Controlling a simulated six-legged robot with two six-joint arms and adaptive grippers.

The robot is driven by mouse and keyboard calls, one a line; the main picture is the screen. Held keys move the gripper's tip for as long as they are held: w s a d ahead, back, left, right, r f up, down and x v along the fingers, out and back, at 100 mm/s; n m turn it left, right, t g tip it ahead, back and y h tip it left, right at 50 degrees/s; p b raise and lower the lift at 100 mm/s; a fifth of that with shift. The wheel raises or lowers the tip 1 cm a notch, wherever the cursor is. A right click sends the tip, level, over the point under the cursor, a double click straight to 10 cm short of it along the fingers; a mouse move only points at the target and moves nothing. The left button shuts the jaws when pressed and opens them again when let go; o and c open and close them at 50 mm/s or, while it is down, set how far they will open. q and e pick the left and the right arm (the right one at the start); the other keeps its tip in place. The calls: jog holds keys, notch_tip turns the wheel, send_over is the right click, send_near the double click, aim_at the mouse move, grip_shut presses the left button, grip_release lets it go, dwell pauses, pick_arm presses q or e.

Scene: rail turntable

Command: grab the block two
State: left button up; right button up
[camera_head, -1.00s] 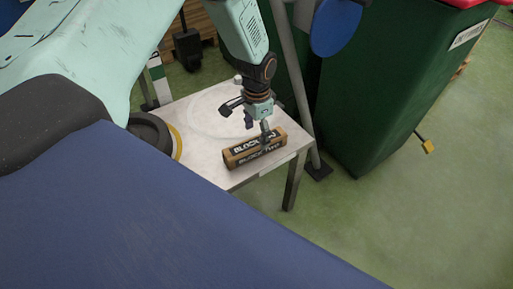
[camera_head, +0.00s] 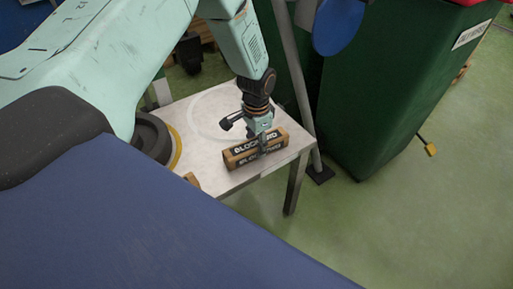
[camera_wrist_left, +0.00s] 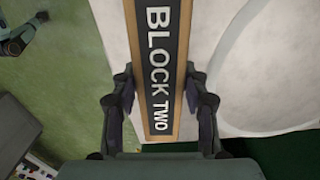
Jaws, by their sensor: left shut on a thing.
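Block two (camera_head: 241,154) is a long wooden block with dark faces and white lettering. It lies across the front part of a pale table (camera_head: 205,143). In the left wrist view, block two (camera_wrist_left: 160,60) reads "BLOCK TWO" clearly and runs between the fingers. My left gripper (camera_head: 263,146) comes down from above and is shut on the block near its middle, hiding part of the lettering in the head view. Its fingers (camera_wrist_left: 159,95) stand on both sides of the block. I cannot tell any gap below the block. My right gripper is in neither view.
A black round object with a yellow ring (camera_head: 152,137) is at the table's left. A small piece of wood (camera_head: 192,179) shows at the front edge, partly hidden. A large green bin (camera_head: 385,90) stands right of the table. Green floor (camera_head: 400,220) lies open at the right.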

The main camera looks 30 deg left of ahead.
pick_arm(q)
jog(key=shift+r, duration=0.1)
jog(key=c, duration=0.7)
